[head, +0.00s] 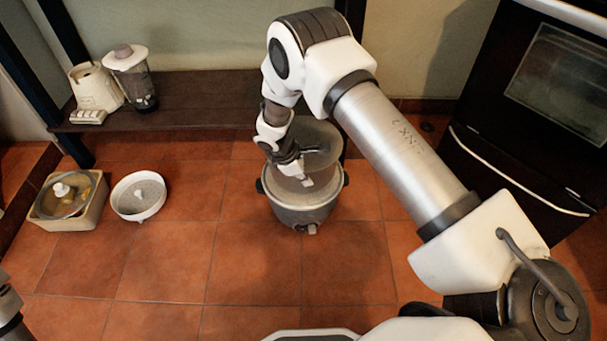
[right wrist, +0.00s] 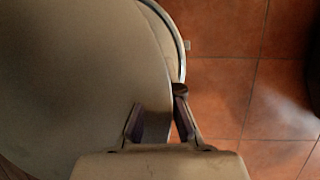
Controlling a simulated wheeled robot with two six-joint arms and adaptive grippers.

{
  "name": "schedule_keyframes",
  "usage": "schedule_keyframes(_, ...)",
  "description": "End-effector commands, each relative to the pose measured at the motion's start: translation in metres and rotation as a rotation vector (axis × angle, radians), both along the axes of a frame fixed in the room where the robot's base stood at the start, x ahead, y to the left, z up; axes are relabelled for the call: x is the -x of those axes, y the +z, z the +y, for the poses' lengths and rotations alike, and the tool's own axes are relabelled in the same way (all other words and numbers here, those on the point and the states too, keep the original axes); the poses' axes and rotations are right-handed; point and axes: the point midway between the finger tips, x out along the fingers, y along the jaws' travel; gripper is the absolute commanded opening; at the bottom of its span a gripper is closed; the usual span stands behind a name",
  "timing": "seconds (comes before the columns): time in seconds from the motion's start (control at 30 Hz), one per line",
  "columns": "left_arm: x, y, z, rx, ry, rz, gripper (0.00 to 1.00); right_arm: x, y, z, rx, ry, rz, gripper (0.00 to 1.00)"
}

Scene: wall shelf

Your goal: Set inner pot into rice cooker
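The grey rice cooker (head: 296,216) stands open-topped on the tiled floor in the middle of the head view. The grey inner pot (head: 325,132) is above its opening, partly hidden by my right gripper (head: 306,180). In the right wrist view the pot (right wrist: 75,75) fills the left side as a large rounded surface. The fingers of my right gripper (right wrist: 158,112) sit on either side of the pot's edge and hold it. The cooker's rim (right wrist: 184,60) shows just past that edge. How deep the pot sits is hidden. My left gripper is out of view.
A pale box with a glass lid (head: 62,192) and a white round basin (head: 138,195) stand on the floor at left. A blender (head: 136,88) and a white appliance (head: 94,88) stand on the low dark shelf (head: 210,100). An oven (head: 530,110) is at right. Floor left of the cooker is clear.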

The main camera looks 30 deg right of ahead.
Motion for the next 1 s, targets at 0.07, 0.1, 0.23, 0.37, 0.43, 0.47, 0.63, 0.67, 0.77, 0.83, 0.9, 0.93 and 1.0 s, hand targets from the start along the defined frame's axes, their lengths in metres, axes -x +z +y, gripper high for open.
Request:
schedule_keyframes(0.07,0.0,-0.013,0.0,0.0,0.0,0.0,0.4,0.0,-0.012,0.0,0.001,0.0,-0.001,0.0)
schedule_keyframes(0.1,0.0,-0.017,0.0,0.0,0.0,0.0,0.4,0.0,-0.016,0.0,0.001,0.0,-0.001,0.0)
schedule_keyframes(0.23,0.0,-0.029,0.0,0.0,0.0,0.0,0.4,0.0,-0.027,0.0,0.0,0.001,0.0,0.0)
schedule_keyframes(0.37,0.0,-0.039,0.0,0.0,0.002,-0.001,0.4,0.0,-0.039,0.0,0.0,0.001,0.0,0.0)
schedule_keyframes(0.43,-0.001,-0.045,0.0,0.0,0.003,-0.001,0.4,-0.001,-0.046,0.0,0.0,0.001,0.0,0.0)
schedule_keyframes(0.47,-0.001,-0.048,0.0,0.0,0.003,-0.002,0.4,-0.001,-0.049,0.0,0.0,0.001,0.0,0.0)
schedule_keyframes(0.63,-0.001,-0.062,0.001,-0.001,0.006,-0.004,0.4,-0.001,-0.065,0.0,0.0,0.001,0.0,0.0)
schedule_keyframes(0.67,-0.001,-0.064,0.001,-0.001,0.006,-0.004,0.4,-0.001,-0.068,0.0,0.0,0.001,0.0,0.0)
schedule_keyframes(0.77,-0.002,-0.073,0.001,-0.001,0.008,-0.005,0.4,-0.001,-0.077,0.0,0.0,0.001,0.0,0.0)
schedule_keyframes(0.83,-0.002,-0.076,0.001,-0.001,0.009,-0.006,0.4,0.0,-0.082,0.0,0.0,0.001,0.0,0.0)
schedule_keyframes(0.9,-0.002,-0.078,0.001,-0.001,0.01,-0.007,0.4,0.0,-0.088,0.0,0.0,0.001,0.0,0.0)
schedule_keyframes(0.93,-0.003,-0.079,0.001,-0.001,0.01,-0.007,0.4,0.0,-0.091,0.0,0.0,0.001,0.0,0.0)
schedule_keyframes(1.0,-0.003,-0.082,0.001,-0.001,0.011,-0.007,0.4,0.0,-0.098,0.0,0.0,0.001,0.0,0.0)
